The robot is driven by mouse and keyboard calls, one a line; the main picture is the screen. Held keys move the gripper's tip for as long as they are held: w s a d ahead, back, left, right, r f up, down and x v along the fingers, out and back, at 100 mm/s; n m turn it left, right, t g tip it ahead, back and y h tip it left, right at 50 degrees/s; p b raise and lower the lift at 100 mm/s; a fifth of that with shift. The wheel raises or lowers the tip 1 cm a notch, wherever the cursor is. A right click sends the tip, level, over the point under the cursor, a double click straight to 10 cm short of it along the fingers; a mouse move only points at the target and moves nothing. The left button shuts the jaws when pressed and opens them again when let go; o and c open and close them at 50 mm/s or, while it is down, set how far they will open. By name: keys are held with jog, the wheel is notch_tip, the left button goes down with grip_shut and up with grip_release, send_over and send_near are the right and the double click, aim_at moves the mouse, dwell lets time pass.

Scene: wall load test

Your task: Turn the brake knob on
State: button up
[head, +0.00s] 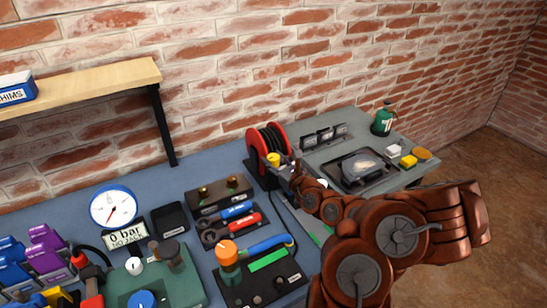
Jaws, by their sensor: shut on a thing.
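A red cable reel (255,147) with a dark winding stands at the back of the blue-grey bench, near the wall. A small yellow knob (273,159) is on its front right side; it looks like the brake knob, but no label can be read. My gripper (287,168) is at this knob, reached from the right, and is shut on it. The fingertips are small and dark here, so the exact hold and the knob's turn angle cannot be made out. My brown arm comes in from the lower right and hides part of the bench.
A gauge (113,207) with a "0 bar" sign stands at left. Blue and red wrenches (236,212), an orange-topped valve (228,254) and a green unit (160,280) crowd the front. A grey side table (310,153) holds a black tray (376,181) and a green bottle (382,121).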

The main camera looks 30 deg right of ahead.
jog(key=shift+d+r, duration=0.15)
jog(key=shift+r, duration=0.05)
jog(key=o, duration=1.2)
jog(key=shift+c, duration=0.2)
jog(key=shift+f, duration=0.1)
jog(key=shift+a+f+y+b, duration=0.2)
jog(key=shift+y+b, duration=0.3)
jog(key=shift+b, duration=0.4)
jog(key=shift+r+n+y+b, duration=0.1)
jog(key=shift+n+y+b, duration=0.4)
jog(key=shift+b, duration=0.15)
jog(key=shift+d+n+y+p, duration=0.35)
jog(key=shift+n+y+p, duration=0.15)
jog(key=shift+y+p, duration=0.1)
jog(key=shift+g, duration=0.3)
jog(key=shift+n+y+p, duration=0.4)
jog(key=shift+y+p, duration=0.2)
jog(key=shift+p, duration=0.45)
jog(key=shift+n+g+y+p, duration=0.35)
jog(key=shift+y+p, duration=0.35)
jog(key=shift+p, duration=0.25)
